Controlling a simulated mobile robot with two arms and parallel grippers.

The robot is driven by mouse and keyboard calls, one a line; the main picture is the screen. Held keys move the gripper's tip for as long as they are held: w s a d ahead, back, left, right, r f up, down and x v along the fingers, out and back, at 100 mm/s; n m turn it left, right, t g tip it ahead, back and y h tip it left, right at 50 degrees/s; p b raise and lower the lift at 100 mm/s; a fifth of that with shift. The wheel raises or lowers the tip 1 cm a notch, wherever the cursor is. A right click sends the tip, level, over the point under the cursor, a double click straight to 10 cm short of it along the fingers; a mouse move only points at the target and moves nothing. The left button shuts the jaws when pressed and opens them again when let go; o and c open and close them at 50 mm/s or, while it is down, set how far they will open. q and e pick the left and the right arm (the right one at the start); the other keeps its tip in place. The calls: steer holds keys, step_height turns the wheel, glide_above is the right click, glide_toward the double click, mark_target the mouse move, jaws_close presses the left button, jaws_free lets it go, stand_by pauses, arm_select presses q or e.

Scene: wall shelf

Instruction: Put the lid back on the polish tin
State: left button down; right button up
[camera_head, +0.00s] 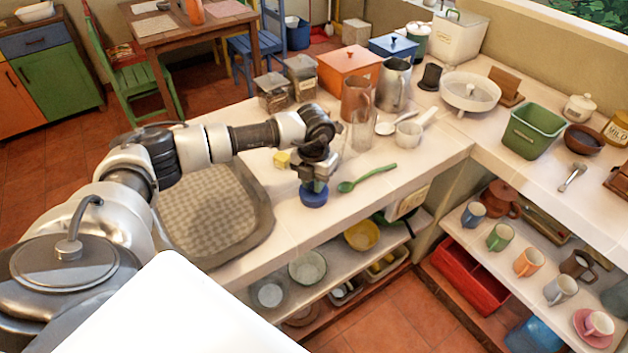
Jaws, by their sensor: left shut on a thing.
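My left gripper (315,178) points down over the counter, near its front edge, and is shut. A round blue piece (314,196) shows right under its fingertips; it looks like the polish tin with its lid. The fingers hide most of its top, so I cannot tell lid from tin or see whether a gap lies between them. The held part looks like the lid. My right gripper is not in view.
A green spoon (368,178) lies just right of the gripper. A small yellow block (282,160) is behind it, left. A glass (361,132), white mortar (409,133) and copper pitcher (356,98) stand behind. A tray (262,222) lies left. Lower shelves hold bowls and mugs.

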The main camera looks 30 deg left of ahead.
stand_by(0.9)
arm_select(q)
steer(key=shift+c, duration=2.3)
jaws_free()
steer(key=shift+r+p, duration=2.25)
steer(key=shift+r, duration=1.25)
jaws_close()
